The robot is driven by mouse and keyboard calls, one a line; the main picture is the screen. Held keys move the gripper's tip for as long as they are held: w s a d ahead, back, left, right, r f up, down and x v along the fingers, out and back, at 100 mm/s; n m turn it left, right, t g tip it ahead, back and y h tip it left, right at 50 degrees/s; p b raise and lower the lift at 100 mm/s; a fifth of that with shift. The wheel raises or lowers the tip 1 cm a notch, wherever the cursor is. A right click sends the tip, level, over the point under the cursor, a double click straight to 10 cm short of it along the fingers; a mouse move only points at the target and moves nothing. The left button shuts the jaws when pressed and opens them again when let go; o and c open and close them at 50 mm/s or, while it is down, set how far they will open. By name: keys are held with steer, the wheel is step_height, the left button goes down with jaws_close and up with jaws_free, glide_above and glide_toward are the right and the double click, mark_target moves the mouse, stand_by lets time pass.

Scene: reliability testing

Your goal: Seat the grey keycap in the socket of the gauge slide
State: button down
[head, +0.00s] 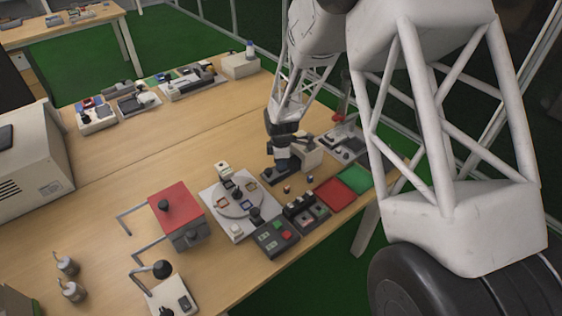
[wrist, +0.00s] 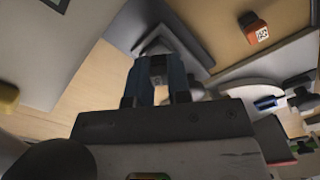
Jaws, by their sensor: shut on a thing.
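My gripper (head: 283,163) points down over a dark base at the right part of the table, which looks like the gauge slide (head: 268,178). In the wrist view its two blue fingers (wrist: 159,82) are shut on a small grey piece, the grey keycap (wrist: 158,64), mostly hidden between them. Just past the fingertips is a grey, angular surface. The socket is hidden by the gripper, and I cannot tell whether the keycap touches it.
A light grey block (head: 307,151) stands close right of my gripper. A round turntable on a plate (head: 215,196), a red-topped box (head: 176,204) and a button panel (head: 276,238) are in front. Red (head: 335,194) and green (head: 356,179) pads lie to the right. The table's middle is clear.

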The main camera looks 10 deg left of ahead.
steer(key=shift+f, duration=0.45)
stand_by(0.4)
steer(key=c, duration=1)
jaws_free()
steer(key=shift+r, duration=0.15)
steer(key=shift+r, duration=2.85)
steer(key=shift+s+r, duration=0.1)
